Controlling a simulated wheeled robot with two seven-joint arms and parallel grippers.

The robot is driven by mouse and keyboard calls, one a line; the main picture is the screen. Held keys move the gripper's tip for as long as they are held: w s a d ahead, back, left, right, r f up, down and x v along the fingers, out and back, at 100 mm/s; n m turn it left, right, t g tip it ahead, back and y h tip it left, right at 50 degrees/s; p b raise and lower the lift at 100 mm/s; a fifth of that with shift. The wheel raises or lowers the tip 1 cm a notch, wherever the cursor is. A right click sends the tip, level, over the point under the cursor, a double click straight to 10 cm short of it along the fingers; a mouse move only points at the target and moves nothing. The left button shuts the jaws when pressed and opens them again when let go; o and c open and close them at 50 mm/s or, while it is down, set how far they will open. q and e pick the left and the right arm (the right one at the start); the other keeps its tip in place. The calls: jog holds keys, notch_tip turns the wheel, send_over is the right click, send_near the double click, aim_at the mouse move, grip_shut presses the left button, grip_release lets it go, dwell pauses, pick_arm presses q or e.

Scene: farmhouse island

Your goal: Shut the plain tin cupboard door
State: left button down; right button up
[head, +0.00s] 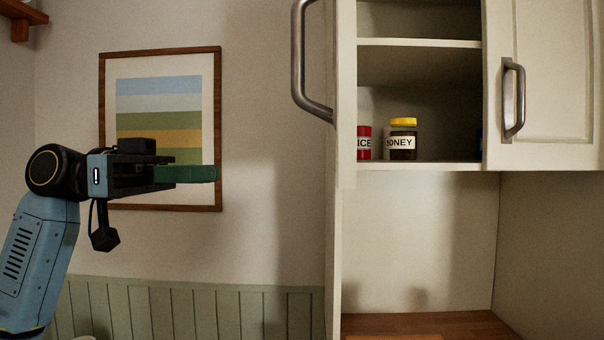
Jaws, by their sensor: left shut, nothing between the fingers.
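The cupboard (420,167) hangs on the wall at the right of the head view. Its left door (346,100) stands open, swung out toward me and seen nearly edge-on. The door's grey bar handle (298,60) sticks out on its left side, and its top is cut off by the frame. My left gripper (214,173) is shut and empty, with green fingers pointing right. In the picture it is left of and below the door handle, apart from it. My right gripper is not in view.
Inside the open cupboard stand a red tin (364,143) and a honey jar (403,140) with a yellow lid. The right door (550,90) is closed, with its own handle (513,98). A wooden counter (430,326) lies below. A framed picture (160,90) hangs behind my left gripper.

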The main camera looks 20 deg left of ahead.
pick_arm(q)
jog(key=s+p+x, duration=0.1)
jog(key=p+x, duration=0.2)
jog(key=x, duration=1.1)
jog(key=shift+s+r+m+g+p, duration=0.15)
jog(key=shift+s+m+g+p, duration=0.15)
jog(key=shift+p, duration=0.1)
jog(key=shift+d, duration=0.15)
